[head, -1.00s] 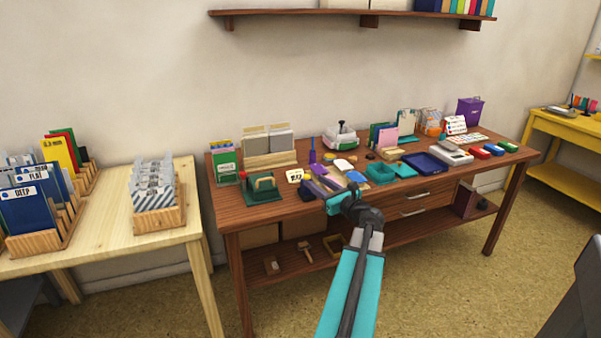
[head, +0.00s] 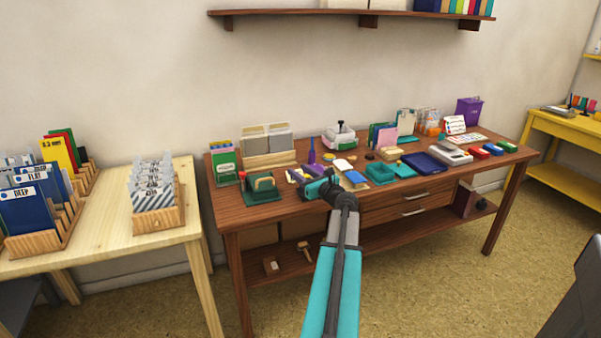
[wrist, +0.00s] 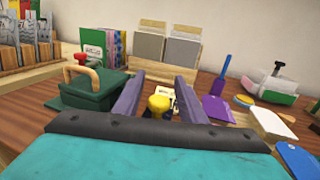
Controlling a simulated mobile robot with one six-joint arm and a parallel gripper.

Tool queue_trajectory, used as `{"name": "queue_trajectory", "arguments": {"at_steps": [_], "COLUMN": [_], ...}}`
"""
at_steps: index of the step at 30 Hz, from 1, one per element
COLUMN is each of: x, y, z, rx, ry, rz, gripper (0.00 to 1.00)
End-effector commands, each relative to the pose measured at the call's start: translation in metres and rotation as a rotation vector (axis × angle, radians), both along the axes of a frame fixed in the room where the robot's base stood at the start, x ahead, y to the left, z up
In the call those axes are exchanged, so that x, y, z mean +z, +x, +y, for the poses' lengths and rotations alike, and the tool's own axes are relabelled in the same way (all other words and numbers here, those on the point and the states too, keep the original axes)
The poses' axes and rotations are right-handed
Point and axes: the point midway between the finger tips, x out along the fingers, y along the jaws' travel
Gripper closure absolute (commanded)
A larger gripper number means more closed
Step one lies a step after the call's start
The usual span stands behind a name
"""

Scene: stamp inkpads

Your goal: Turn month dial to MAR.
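My gripper (wrist: 157,100) is open in the wrist view, its two purple fingers spread apart. A yellow knob (wrist: 158,103) shows between them, with a gap on each side. It may be the month dial; I can read no month on it. A small white card or plate with dark marks (wrist: 166,92) is partly hidden behind the knob. In the head view my gripper (head: 297,177) is over the left part of the brown table, and its tips are too small to judge. The knob cannot be made out there.
A green device with a red knob and wooden handle (wrist: 90,85) stands close left of the fingers; it also shows in the head view (head: 262,187). Card holders (head: 268,150) stand behind. A purple stamp (wrist: 217,108) and a white-topped pad (wrist: 271,122) lie to the right.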

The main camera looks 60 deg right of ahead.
Motion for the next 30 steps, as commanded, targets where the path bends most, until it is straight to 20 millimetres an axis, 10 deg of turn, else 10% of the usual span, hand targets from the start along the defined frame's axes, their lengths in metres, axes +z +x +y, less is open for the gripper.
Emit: {"name": "queue_trajectory", "arguments": {"at_steps": [8,15,30], "x": [0.000,0.000,0.001], "y": [0.001,0.001,0.004], "z": [0.000,0.001,0.003], "rx": [0.000,0.001,0.068], "ry": [0.000,0.000,0.000], "rz": [0.000,0.000,0.001], "gripper": [0.63,1.00,1.00]}}
